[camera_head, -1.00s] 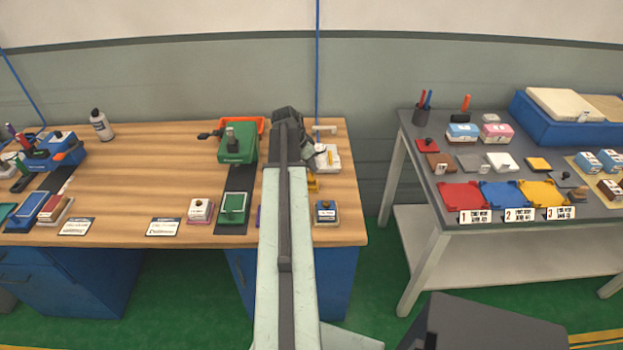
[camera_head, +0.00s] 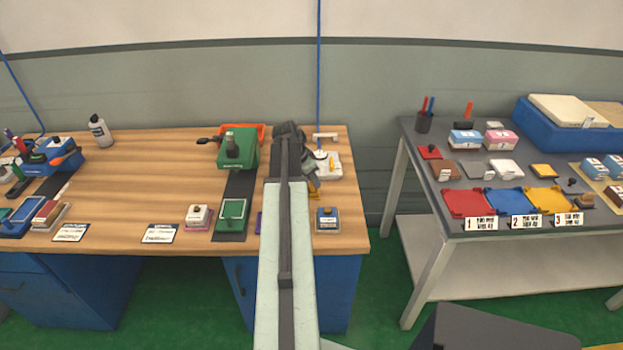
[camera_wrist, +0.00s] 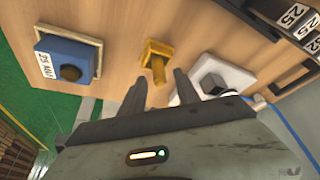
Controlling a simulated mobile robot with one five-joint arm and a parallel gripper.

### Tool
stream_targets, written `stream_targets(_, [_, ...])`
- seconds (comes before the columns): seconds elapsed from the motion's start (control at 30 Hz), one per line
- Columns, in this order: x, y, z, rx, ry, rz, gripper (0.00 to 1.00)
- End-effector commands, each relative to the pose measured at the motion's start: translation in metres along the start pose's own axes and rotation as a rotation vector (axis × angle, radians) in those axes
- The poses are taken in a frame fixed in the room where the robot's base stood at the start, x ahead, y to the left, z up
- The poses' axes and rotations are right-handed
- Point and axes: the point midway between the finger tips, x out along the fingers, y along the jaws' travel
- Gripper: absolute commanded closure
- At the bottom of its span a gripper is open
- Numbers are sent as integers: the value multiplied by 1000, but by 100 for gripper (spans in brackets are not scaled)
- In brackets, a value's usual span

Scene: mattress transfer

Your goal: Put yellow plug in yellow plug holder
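A yellow piece (camera_wrist: 157,52) with a flat base and a post standing out of it is on the wooden bench. I cannot tell whether it is the plug, the holder or both together. In the head view only a small yellow part (camera_head: 313,188) shows beside my arm; the rest is hidden. My gripper (camera_wrist: 160,78) is open and empty in the wrist view. Its two dark fingers point at the yellow piece, with the post end showing between the tips. I cannot tell whether they touch it.
A blue block with a dark knob (camera_wrist: 68,60) lies on one side of the yellow piece, and a white fixture (camera_wrist: 232,80) on the other. A green machine (camera_head: 237,150) stands left of my arm. A grey table (camera_head: 410,135) with coloured trays is at right.

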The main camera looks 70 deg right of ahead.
Motion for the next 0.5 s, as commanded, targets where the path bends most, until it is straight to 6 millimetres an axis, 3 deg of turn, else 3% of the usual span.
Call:
stream_targets(0.27, [-20, 0, -3, 0, 0, 0, 62])
stream_targets(0.5, [-72, 1, -6, 0, 1, 0, 62])
